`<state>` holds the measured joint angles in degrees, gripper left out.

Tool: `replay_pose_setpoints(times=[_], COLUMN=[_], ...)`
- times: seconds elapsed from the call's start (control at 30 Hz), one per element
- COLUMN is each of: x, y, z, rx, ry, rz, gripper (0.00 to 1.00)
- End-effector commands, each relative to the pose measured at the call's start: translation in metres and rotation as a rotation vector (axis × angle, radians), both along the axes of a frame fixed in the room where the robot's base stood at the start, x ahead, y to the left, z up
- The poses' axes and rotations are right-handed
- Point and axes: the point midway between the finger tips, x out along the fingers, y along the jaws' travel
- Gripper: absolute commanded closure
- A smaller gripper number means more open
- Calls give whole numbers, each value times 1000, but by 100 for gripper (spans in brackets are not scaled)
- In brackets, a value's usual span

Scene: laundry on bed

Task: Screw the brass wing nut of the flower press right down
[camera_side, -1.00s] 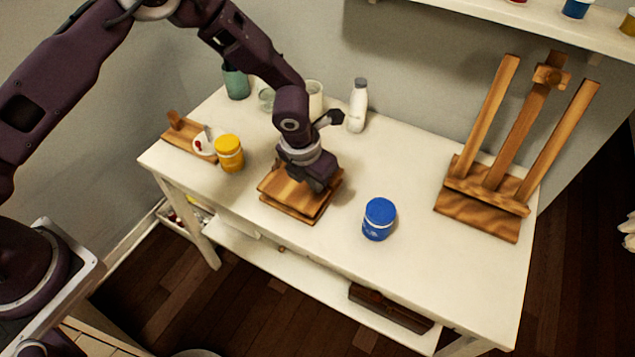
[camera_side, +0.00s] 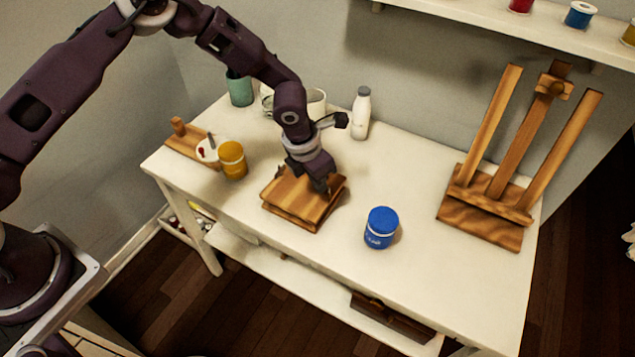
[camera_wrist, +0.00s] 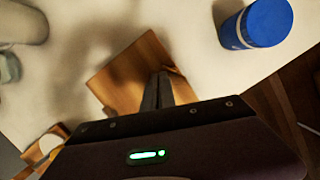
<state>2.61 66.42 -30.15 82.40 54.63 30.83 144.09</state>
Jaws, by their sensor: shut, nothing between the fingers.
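The flower press (camera_side: 299,203) is a stack of brown wooden boards on the white table, left of the blue jar. Its top board also shows in the wrist view (camera_wrist: 115,83). My gripper (camera_side: 321,187) points down at the right part of the press's top board. In the wrist view its two fingers (camera_wrist: 159,85) are together over the board, with nothing seen between them. I cannot make out the brass wing nut in either view; the gripper may hide it. I cannot tell whether the fingertips touch the board.
A blue jar (camera_side: 381,228) stands right of the press, and a yellow jar (camera_side: 232,160) to its left. A white bottle (camera_side: 361,113) stands behind. A wooden easel (camera_side: 485,205) fills the right end. The white table (camera_side: 440,275) is clear between the blue jar and the easel.

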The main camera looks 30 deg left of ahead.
Motion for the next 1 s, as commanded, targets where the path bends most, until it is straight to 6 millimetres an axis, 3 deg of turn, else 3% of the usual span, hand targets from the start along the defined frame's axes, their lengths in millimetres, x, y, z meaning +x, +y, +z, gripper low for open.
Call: replay_pose_setpoints(times=[1.0], x=[15], y=[-5], z=[0], rx=[-1], ry=[0], rz=[-91], gripper=[100])
